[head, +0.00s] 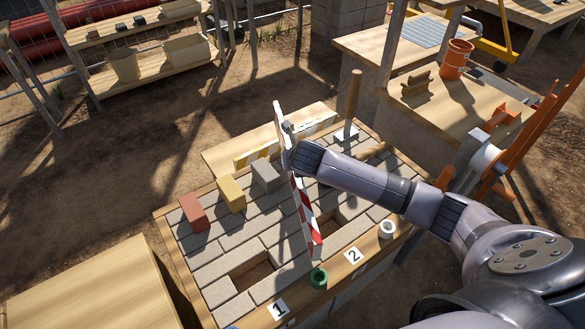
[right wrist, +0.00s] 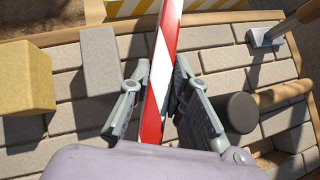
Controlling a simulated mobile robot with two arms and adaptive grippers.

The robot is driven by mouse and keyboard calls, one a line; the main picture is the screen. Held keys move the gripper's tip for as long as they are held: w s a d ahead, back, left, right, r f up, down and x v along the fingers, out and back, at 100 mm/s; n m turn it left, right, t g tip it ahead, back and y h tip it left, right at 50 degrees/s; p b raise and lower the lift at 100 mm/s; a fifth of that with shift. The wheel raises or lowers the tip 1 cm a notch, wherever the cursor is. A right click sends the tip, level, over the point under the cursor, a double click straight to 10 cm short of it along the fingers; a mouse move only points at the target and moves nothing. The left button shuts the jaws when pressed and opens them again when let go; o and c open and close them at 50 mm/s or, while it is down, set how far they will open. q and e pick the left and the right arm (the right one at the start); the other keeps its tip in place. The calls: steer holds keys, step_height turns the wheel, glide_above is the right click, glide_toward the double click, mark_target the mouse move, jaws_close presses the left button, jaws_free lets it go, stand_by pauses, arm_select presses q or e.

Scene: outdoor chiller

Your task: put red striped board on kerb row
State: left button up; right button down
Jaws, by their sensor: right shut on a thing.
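The red and white striped board (head: 308,216) is held in my right gripper (head: 290,147) above the paved table. It is long and tilted in the head view, its near end close to the green cup. In the right wrist view the board (right wrist: 167,45) passes between the two fingers of my right gripper (right wrist: 162,70), which are shut on it. A yellow striped board (head: 257,155) and a black and white striped one (head: 316,126) lie along the far edge of the paving. I cannot tell for sure which part is the kerb row. My left gripper is out of view.
Red (head: 194,213), yellow (head: 231,193) and grey (head: 267,175) blocks stand on the paving (head: 215,248). Two openings show in it. A green cup (head: 319,278), white ring (head: 387,229) and number cards are at the front edge. A wooden-handled tool (head: 354,95) stands behind.

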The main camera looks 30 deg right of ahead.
steer(key=shift+f, duration=2)
steer(key=c, duration=1.5)
jaws_free()
steer(key=shift+f, duration=0.15)
